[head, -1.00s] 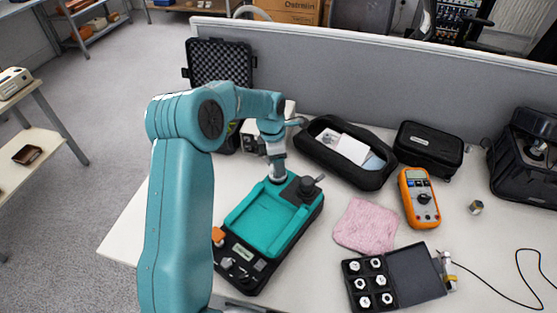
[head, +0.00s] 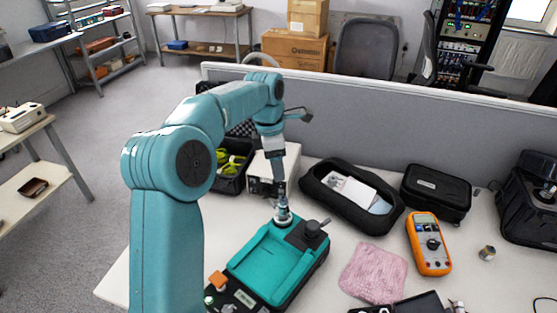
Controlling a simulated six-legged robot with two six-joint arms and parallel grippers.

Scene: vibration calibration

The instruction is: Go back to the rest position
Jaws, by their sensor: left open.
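My left arm comes in from the left, and its wrist hangs down over the table. My left gripper (head: 280,192) is at its lower end, small in the picture, above the back left corner of a teal-topped calibration unit (head: 268,262). The jaws are open. A round silver piece (head: 283,216) stands on the unit just below the gripper; I cannot tell whether they touch. My right gripper is not in view.
Behind stand a white box (head: 262,172), a dark bin with yellow-green items (head: 230,178), an open black case (head: 322,200) and a closed one (head: 437,190). An orange multimeter (head: 429,245) and pink cloth (head: 374,272) lie to the right. A grey partition (head: 400,130) closes the back.

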